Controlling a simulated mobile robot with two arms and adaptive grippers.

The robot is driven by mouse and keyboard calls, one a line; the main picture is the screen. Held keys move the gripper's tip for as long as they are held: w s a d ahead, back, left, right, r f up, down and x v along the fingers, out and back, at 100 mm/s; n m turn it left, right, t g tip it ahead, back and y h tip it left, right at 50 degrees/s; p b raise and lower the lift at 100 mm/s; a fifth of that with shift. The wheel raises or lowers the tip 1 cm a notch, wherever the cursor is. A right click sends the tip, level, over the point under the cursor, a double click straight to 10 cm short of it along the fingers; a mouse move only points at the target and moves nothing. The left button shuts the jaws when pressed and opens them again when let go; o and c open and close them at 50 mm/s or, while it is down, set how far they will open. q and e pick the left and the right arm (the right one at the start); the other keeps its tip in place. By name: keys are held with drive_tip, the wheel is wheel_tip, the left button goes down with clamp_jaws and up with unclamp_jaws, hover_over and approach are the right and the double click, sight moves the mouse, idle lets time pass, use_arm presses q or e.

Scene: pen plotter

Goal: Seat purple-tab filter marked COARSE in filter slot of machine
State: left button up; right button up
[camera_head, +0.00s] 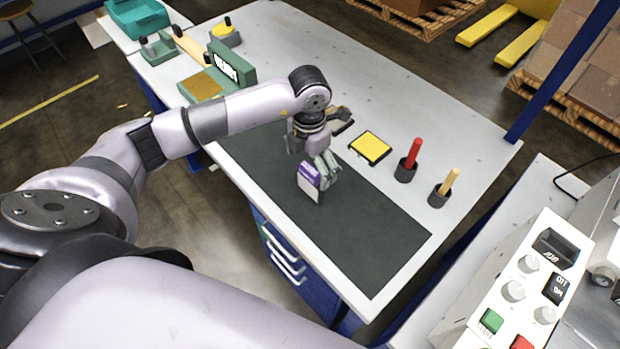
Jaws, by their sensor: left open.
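The filter with a purple tab (309,174) and a whitish body is on or just above the dark mat. It looks tilted, and its label is too small to read. My left gripper (328,166) is open right at the filter's upper right side, its fingers overlapping the tab's edge. I cannot tell whether they touch it. A white machine panel (515,290) with knobs and green and red buttons stands at lower right. I cannot make out a filter slot. My right gripper is not in view.
The dark mat (371,245) is bare toward the front right. A yellow pad (370,147), a red-handled tool (412,155) and a tan-handled tool (445,185) in dark holders stand behind it. A green block (232,66) and a teal bin (137,18) are at the back left.

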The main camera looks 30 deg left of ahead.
sight(310, 181)
use_arm(q)
drive_tip(key=f, duration=0.1)
drive_tip(key=f+p, duration=0.1)
drive_tip(key=f, duration=0.1)
drive_tip(key=f+p, duration=0.1)
drive_tip(key=shift+s+d+f, duration=0.35)
drive_tip(key=shift+s+f, duration=0.05)
drive_tip(key=shift+f, duration=0.35)
drive_tip(key=shift+c, duration=0.3)
drive_tip(key=c, duration=1.3)
drive_tip(key=shift+w+r, duration=0.1)
